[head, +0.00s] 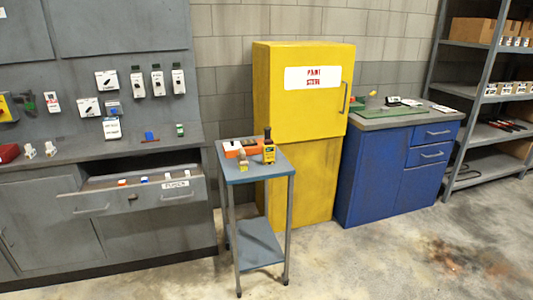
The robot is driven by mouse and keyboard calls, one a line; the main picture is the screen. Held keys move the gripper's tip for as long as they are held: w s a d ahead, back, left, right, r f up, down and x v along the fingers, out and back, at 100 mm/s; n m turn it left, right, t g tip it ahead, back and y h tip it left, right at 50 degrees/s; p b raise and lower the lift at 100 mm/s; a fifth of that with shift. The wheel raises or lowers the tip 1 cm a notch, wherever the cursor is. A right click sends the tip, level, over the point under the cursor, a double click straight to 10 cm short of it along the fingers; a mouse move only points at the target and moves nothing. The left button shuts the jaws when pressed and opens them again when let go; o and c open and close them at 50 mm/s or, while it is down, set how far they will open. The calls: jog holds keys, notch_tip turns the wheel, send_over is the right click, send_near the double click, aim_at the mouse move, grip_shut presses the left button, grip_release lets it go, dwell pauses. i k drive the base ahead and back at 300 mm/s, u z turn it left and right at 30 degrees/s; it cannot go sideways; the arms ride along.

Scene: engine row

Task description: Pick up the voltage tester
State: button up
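A small upright yellow and black device (269,152), with a dark tip at its top, stands on the small blue-topped stand (258,170) in the middle of the head view. It looks like the voltage tester, but it is too small to read any label. An orange item (235,149) lies on the same top, to its left and partly behind it. A small tan block (243,163) sits in front of the orange item, near the device. My gripper is not in view.
A grey workbench with an open drawer (132,198) is left of the stand. A yellow cabinet (300,110) stands close behind it. A blue cabinet (395,165) and grey shelves (470,120) are at right. The concrete floor (370,260) in front is clear.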

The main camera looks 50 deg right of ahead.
aim_at(268, 147)
jog(key=u, duration=0.05)
jog(key=i, duration=1)
jog(key=z, duration=0.05)
